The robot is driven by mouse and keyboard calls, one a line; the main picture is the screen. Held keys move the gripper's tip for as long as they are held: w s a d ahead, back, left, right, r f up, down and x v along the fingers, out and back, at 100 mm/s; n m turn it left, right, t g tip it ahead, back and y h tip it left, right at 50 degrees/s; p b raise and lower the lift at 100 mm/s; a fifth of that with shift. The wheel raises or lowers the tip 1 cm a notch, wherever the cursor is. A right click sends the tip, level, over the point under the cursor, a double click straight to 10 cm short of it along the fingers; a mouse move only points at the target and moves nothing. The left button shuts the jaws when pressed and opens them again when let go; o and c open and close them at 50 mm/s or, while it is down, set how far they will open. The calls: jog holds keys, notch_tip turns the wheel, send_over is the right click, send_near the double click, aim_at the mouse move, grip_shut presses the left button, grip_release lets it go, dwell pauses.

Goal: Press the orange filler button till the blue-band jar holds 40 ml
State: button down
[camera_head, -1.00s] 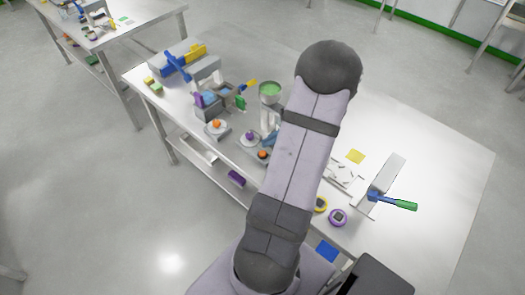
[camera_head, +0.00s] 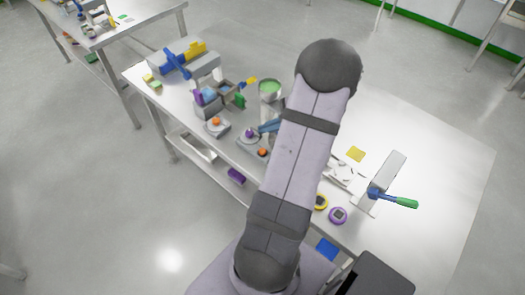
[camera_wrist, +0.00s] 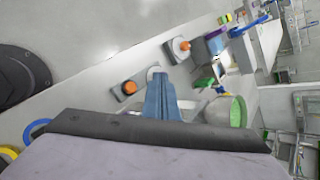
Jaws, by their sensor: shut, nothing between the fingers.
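An orange button (camera_head: 262,152) on a grey base sits near the table's front edge, just left of my arm. It shows in the wrist view (camera_wrist: 130,87) left of the fingertips. My gripper (camera_wrist: 157,77) has blue fingers, shut and empty, with its tips beside that button and apart from it in the picture. In the head view the fingers (camera_head: 269,127) poke out from behind my arm. The filler's hopper (camera_head: 270,89) with green contents stands behind them, and shows right of the fingers in the wrist view (camera_wrist: 237,112). I cannot make out the blue-band jar or its level.
A second orange knob (camera_head: 216,121) on a grey base stands to the left, also in the wrist view (camera_wrist: 184,45). A purple-topped round device (camera_head: 250,133) is between them. The far right tabletop is clear.

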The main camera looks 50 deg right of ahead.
aim_at(266, 152)
jog(key=shift+f+b, duration=2.95)
jog(key=shift+f, duration=1.1)
jog(key=shift+f+b, duration=0.9)
jog(key=shift+b, duration=0.1)
jog(key=shift+r, duration=0.15)
jog(key=shift+r+p, duration=0.65)
jog(key=shift+r, duration=0.15)
jog(key=shift+r+p, duration=1.8)
jog(key=shift+r, duration=0.7)
